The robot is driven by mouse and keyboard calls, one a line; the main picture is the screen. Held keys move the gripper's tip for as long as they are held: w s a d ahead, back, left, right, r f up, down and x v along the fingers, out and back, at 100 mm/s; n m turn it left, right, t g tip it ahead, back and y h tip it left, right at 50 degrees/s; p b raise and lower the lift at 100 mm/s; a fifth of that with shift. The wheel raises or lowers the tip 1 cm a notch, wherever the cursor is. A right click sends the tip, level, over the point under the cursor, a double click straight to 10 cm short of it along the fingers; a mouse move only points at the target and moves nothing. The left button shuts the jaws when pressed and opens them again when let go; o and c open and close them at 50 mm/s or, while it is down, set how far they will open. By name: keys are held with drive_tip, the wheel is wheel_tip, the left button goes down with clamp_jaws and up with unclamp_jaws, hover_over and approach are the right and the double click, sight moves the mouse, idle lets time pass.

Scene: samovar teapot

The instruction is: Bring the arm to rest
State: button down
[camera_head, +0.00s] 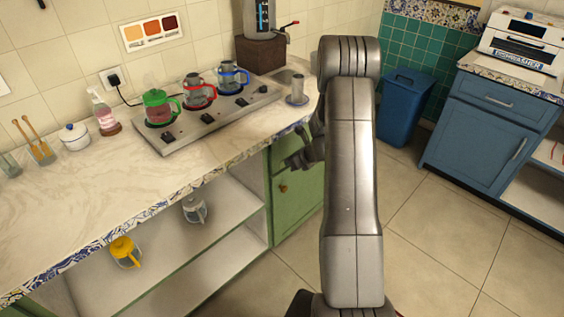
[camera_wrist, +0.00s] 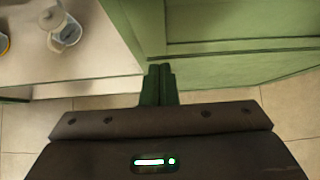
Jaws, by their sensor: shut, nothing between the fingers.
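My arm rises in the middle of the head view and folds over at the top. My gripper (camera_head: 300,158) hangs to the left of the arm, in front of the green cabinet (camera_head: 296,196), below the counter edge. In the wrist view my gripper (camera_wrist: 160,70) has its two fingers together with nothing between them. The fingers point toward the green cabinet and the open shelf beside it. Whether the fingertips touch the cabinet cannot be told. Part of the gripper is hidden behind the arm.
The marble counter (camera_head: 60,210) holds a stove (camera_head: 185,133) with green (camera_head: 158,107), red (camera_head: 199,92) and blue (camera_head: 232,77) teapots. A metal cup (camera_head: 297,88) stands near the corner. A yellow teapot (camera_head: 125,252) is on the lower shelf. A blue bin (camera_head: 402,108) stands behind. The right floor is clear.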

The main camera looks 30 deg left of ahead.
drive_tip(key=v, duration=0.9)
drive_tip(key=shift+d+r, duration=0.15)
drive_tip(key=shift+r, duration=0.05)
drive_tip(key=shift+f, duration=0.1)
approach(277, 159)
wheel_tip(277, 159, down, 3)
drive_tip(key=shift+w+a+f+p, duration=0.2)
drive_tip(key=shift+w+a+p, duration=0.05)
drive_tip(key=shift+a, duration=0.65)
drive_tip(key=shift+w+a+f+p, duration=0.2)
drive_tip(key=shift+w+a, duration=0.1)
drive_tip(key=shift+a, duration=0.55)
drive_tip(key=shift+r, duration=0.1)
